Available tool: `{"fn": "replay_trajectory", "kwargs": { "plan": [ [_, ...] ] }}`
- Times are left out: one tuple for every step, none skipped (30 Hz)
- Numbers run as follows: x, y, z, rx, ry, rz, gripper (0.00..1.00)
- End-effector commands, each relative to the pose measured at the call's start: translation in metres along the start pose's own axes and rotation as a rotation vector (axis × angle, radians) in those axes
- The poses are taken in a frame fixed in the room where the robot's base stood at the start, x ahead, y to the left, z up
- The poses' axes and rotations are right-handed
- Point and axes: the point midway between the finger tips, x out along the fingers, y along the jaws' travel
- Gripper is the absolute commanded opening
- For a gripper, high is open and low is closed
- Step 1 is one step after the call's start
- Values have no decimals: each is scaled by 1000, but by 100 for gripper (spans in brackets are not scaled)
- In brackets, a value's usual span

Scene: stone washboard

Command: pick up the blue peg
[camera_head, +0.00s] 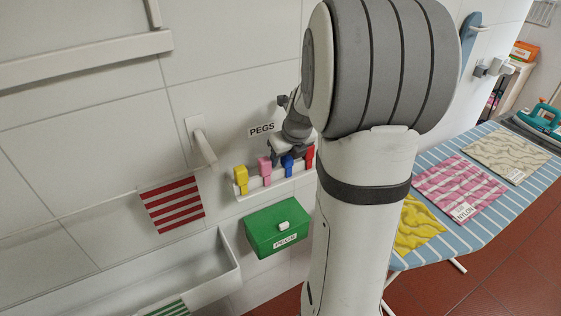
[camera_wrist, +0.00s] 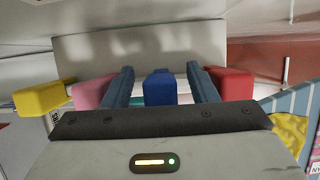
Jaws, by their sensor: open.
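The blue peg (camera_head: 287,165) stands upright on a white wall rail (camera_head: 277,182), between a pink peg (camera_head: 264,170) and a red peg (camera_head: 309,157). A yellow peg (camera_head: 241,179) stands at the rail's left end. In the wrist view the blue peg (camera_wrist: 160,87) lies between the two fingers of my gripper (camera_wrist: 160,84), with a visible gap on each side. The pink peg (camera_wrist: 92,91) is outside the left finger and the red peg (camera_wrist: 231,83) is outside the right finger. The head view shows my gripper only partly, just above the pegs.
A green box (camera_head: 277,228) with a PEGS label is below the rail. A white basin (camera_head: 190,270) is at lower left, with a striped red cloth (camera_head: 172,204) on the wall above it. An ironing board (camera_head: 430,165) with folded cloths is on the right.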

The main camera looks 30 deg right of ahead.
Motion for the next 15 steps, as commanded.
{"fn": "replay_trajectory", "kwargs": {
  "plan": [
    [1, 0, 0, 0, 0, 0, 53],
    [1, 0, 0, 0, 0, 0, 53],
    [0, 0, 0, 0, -1, 0, 53],
    [0, 0, 0, 0, -1, -1, 53],
    [0, 0, 0, 0, -1, -1, 53],
    [0, 0, 0, 0, -1, -1, 52],
    [0, 0, 0, 0, -1, -1, 49],
    [0, 0, 0, 0, -1, -1, 47],
    [0, 0, 0, 0, -1, -1, 44],
    [0, 0, 0, 0, -1, -1, 41],
    [0, 0, 0, 0, -1, -1, 39],
    [0, -1, 0, 0, -1, -1, 36],
    [0, -1, 0, 0, 0, -1, 33],
    [0, -1, 0, 0, -1, -1, 31],
    [0, -1, 0, 0, -1, -1, 27]
  ]
}}
